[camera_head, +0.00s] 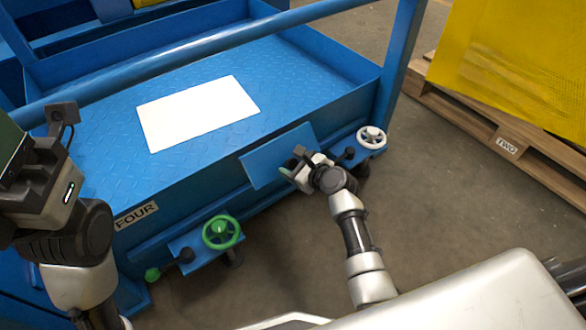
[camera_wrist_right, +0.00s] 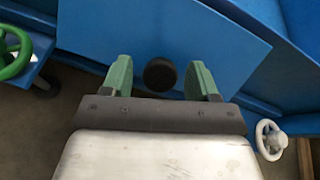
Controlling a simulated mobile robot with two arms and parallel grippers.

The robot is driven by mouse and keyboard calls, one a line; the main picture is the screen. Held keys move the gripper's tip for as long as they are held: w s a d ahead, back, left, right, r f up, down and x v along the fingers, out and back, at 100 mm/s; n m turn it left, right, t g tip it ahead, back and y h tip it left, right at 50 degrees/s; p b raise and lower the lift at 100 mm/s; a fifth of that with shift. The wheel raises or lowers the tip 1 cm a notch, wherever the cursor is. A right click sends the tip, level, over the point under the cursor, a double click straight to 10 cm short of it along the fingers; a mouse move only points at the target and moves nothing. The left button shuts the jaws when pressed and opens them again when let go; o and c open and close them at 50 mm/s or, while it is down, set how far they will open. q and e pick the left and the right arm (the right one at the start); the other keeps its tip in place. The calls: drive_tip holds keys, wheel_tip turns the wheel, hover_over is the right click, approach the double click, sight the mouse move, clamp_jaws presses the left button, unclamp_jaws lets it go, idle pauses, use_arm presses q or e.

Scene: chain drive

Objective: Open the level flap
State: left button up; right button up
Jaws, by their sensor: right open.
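The flap is a flat blue panel (camera_head: 277,157) on the front side of the blue platform, and it sticks out at an angle. It fills the upper middle of the right wrist view (camera_wrist_right: 150,30). A round black knob (camera_wrist_right: 160,74) shows in front of it. My right gripper (camera_head: 293,165) is at the flap's lower right part in the head view. In the right wrist view its two green fingers (camera_wrist_right: 160,80) stand apart on either side of the knob, with gaps visible. My left gripper (camera_head: 38,165) is at the left edge, away from the flap; its fingers are not clear.
A green handwheel (camera_head: 221,232) is to the left of the flap, and a white handwheel (camera_head: 371,137) is to the right. A white sheet (camera_head: 197,112) lies on the blue platform (camera_head: 95,165). A wooden pallet (camera_head: 480,130) with a yellow load stands at right. Floor between is bare.

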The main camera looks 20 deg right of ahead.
drive_tip(key=shift+w+a, duration=0.15)
drive_tip(key=shift+w, duration=0.05)
